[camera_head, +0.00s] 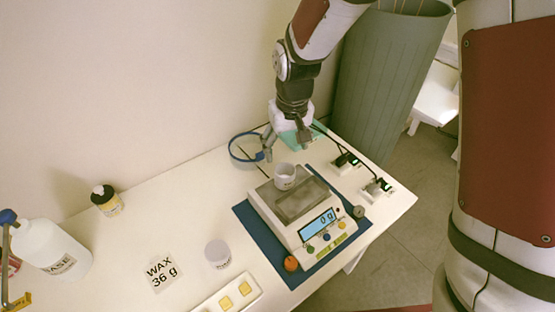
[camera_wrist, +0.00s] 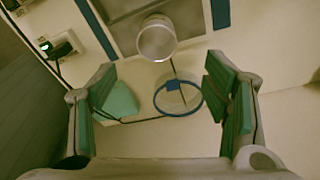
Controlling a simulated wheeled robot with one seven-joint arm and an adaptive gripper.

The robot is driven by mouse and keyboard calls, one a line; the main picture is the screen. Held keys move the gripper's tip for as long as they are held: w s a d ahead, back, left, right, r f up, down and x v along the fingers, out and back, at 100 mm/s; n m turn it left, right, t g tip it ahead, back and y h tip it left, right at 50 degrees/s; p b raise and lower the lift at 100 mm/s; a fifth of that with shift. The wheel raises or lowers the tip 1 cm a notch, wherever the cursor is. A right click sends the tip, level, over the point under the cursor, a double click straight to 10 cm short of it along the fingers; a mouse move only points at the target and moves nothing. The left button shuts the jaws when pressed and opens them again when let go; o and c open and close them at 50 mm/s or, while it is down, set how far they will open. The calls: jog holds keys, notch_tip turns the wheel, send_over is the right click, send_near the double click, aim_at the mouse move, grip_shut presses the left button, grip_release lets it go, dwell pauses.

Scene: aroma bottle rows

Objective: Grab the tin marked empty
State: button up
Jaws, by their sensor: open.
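A small white tin (camera_head: 285,176) stands on the pan of the digital scale (camera_head: 295,202), whose display reads 0 g. It has small dark lettering that I cannot read. It also shows in the wrist view as an open, round-mouthed tin (camera_wrist: 156,40) beyond the fingertips. A second white round container (camera_head: 217,252) stands on the table left of the scale, its label too small to read. My gripper (camera_head: 287,148) is open and empty behind the scale. In the wrist view its green-padded fingers (camera_wrist: 160,85) are wide apart, with the tin ahead between their lines, untouched.
Black cables and plugs (camera_head: 347,160) are at right. A wax card (camera_head: 162,271), a dark-capped bottle (camera_head: 106,200) and a large white bottle (camera_head: 50,250) are left.

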send_near(285, 175)
jog(key=shift+s+a+f, duration=0.4)
jog(key=shift+s+f, duration=0.3)
jog(key=shift+s, duration=0.15)
jog(key=shift+w+d+f+p, duration=0.1)
jog(key=shift+w+f+p, duration=0.05)
jog(key=shift+f, duration=1.2)
jog(key=shift+w+f+p, duration=0.15)
jog(key=shift+w+f, duration=0.05)
jog(key=shift+f, duration=1.2)
jog(key=shift+c, duration=0.4)
